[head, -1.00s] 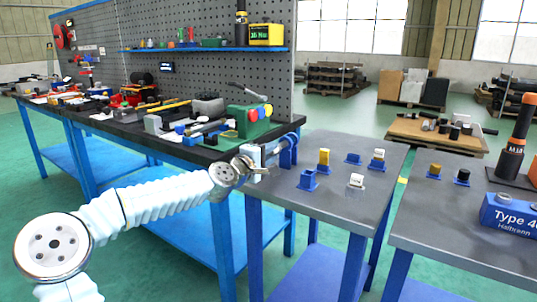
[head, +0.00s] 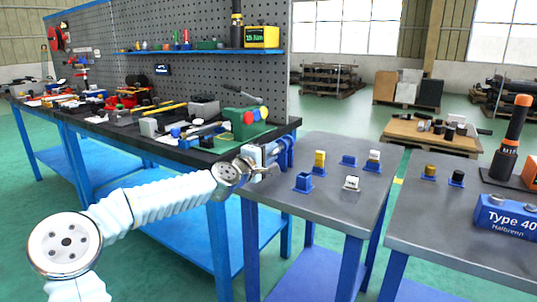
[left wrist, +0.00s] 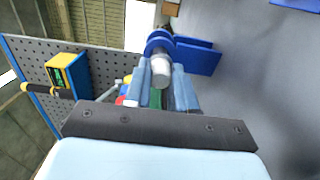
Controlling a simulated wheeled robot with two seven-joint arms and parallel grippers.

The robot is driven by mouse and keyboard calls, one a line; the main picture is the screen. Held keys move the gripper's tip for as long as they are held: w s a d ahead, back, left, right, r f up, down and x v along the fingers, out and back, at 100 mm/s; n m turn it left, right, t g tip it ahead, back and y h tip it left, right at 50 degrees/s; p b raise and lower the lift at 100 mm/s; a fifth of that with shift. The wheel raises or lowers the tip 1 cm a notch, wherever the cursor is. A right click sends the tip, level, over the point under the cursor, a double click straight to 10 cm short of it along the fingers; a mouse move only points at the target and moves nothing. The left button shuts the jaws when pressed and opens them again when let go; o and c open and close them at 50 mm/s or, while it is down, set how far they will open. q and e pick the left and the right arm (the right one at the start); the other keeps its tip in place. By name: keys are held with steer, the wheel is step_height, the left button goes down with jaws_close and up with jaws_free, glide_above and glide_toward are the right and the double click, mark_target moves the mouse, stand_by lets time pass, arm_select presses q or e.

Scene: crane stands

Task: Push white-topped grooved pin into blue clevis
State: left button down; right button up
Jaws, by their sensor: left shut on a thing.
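My left gripper (head: 272,161) is at the left edge of the grey stand, close to an upright blue clevis (head: 287,153). In the left wrist view, its fingers (left wrist: 168,88) are shut around a white-topped pin (left wrist: 161,70). The pin's white end faces the camera. A round blue part and blue plates of the clevis (left wrist: 200,56) lie just beyond it. I cannot tell how deep the pin sits in the clevis. In the head view the pin is hidden by the fingers. My right gripper is not in view.
On the same stand are a yellow pin (head: 320,159) in a blue base, a white-topped piece (head: 374,155) in another, empty blue clevises (head: 303,182) (head: 348,160) and a white-topped piece (head: 352,183). The cluttered workbench (head: 225,152) adjoins at left. The stand's front is clear.

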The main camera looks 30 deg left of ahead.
arm_select(q)
steer(key=shift+w+d+p, duration=0.1)
steer(key=shift+w+p, duration=0.3)
steer(key=shift+w, duration=0.65)
steer(key=c, duration=0.9)
jaws_free()
steer(key=shift+o, duration=0.2)
steer(key=shift+s+f+b, duration=0.25)
steer(key=shift+s+b, duration=0.5)
steer(key=shift+b, duration=0.4)
steer(key=s+b, duration=0.2)
steer(key=b, duration=0.1)
steer(key=shift+s+a, duration=0.25)
steer(key=shift+s, duration=0.05)
steer(key=shift+s+r+b, duration=0.15)
steer(key=shift+s+b, duration=0.2)
steer(key=shift+s, duration=0.05)
steer(key=shift+d+r, duration=0.1)
